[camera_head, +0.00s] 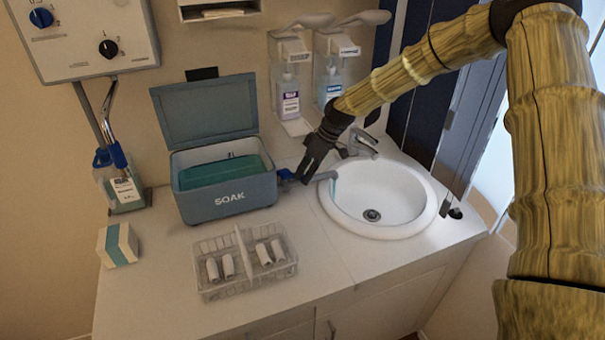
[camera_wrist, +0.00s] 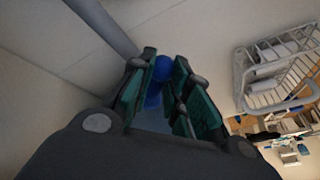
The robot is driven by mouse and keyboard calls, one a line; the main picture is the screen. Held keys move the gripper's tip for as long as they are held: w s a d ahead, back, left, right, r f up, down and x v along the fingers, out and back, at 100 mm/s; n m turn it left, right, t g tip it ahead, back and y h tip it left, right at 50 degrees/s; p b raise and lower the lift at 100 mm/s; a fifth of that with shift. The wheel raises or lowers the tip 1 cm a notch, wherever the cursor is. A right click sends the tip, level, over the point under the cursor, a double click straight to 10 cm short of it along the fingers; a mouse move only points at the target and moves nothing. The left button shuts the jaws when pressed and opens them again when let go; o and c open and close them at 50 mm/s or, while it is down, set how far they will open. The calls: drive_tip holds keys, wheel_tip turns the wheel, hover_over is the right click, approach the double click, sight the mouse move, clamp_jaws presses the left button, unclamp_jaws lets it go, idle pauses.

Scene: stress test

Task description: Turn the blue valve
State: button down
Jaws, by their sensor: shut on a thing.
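The blue valve (camera_head: 284,174) sits low on the right side of the grey SOAK box (camera_head: 228,198), mostly hidden by my gripper in the head view. A grey spout (camera_head: 326,177) runs from there to the sink's edge, with a pale bluish streak below its end. My gripper (camera_head: 303,175) comes down from the upper right and is shut on the valve. In the wrist view the blue valve (camera_wrist: 158,80) shows between the green-padded fingers of my gripper (camera_wrist: 165,95). The valve's exact angle is hard to tell.
A white round sink (camera_head: 400,222) with a faucet (camera_head: 362,142) lies right of the valve. A wire basket (camera_head: 222,288) with several white rolls stands in front of the box. The box's lid (camera_head: 205,108) is open. A wall panel has a blue knob (camera_head: 41,17).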

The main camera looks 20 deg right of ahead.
drive_tip(key=c, duration=1.6)
unclamp_jaws()
drive_tip(key=shift+c, duration=0.2)
drive_tip(key=v, duration=1.2)
